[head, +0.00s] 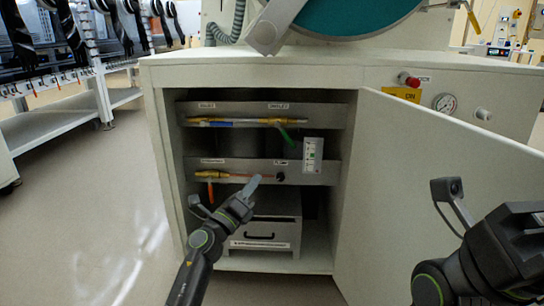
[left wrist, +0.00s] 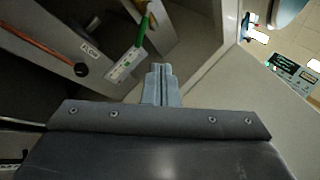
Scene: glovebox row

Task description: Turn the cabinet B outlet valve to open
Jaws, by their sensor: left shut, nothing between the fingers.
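The open cabinet holds two grey panels with pipes. On the upper panel (head: 235,112), a green valve handle (head: 286,135) hangs slantwise down to the right from the brass pipe's right end. It also shows in the left wrist view (left wrist: 142,30). An orange handle (head: 210,192) points straight down from the lower pipe's left end.
The cabinet door (head: 430,200) stands open on the right. A white card (head: 312,155) is fixed beside the green handle. A grey drawer box (head: 265,225) stands below the panels. Floor at left is clear.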

